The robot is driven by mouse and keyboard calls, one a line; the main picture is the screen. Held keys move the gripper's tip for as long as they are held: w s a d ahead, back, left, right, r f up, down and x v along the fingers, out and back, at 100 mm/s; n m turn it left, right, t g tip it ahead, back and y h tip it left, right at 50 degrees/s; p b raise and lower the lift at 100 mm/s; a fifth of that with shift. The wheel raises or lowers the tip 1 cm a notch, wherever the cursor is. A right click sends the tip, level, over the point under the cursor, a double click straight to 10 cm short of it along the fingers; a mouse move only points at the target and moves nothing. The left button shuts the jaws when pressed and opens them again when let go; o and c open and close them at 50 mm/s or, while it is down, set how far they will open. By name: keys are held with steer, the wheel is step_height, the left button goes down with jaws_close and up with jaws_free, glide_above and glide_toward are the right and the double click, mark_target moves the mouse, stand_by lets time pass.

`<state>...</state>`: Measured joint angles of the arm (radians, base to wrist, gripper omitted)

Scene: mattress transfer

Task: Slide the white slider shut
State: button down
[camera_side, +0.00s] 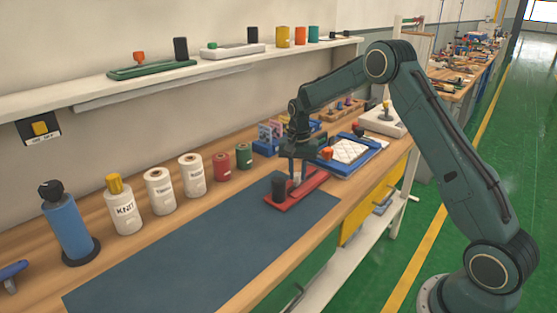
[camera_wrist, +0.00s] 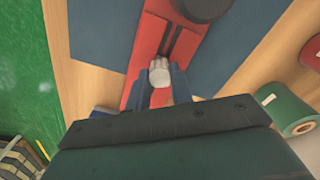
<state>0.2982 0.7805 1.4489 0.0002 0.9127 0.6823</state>
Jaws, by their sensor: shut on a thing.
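The red slide base (camera_side: 318,186) lies at the right end of the dark blue mat, with a black post (camera_side: 278,187) standing at its near end. In the wrist view the red base (camera_wrist: 143,50) has a dark slot along it, and the black post is partly in view at the top. The white slider (camera_wrist: 160,68) sits at the slot, apart from the black post. My gripper (camera_wrist: 161,78) is shut on the white slider, one finger on each side of it.
The dark blue mat (camera_side: 200,250) is bare to the left. Red and green spools (camera_side: 222,168) and several white bottles line the wall side. A blue tray with a white quilted pad (camera_side: 348,151) stands beyond the base, near an orange knob (camera_side: 327,153).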

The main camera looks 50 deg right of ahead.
steer(key=d, duration=1.1)
steer(key=shift+d, duration=0.25)
steer(key=c, duration=1.2)
jaws_free()
steer(key=shift+r, duration=0.1)
step_height(320, 180, up, 14)
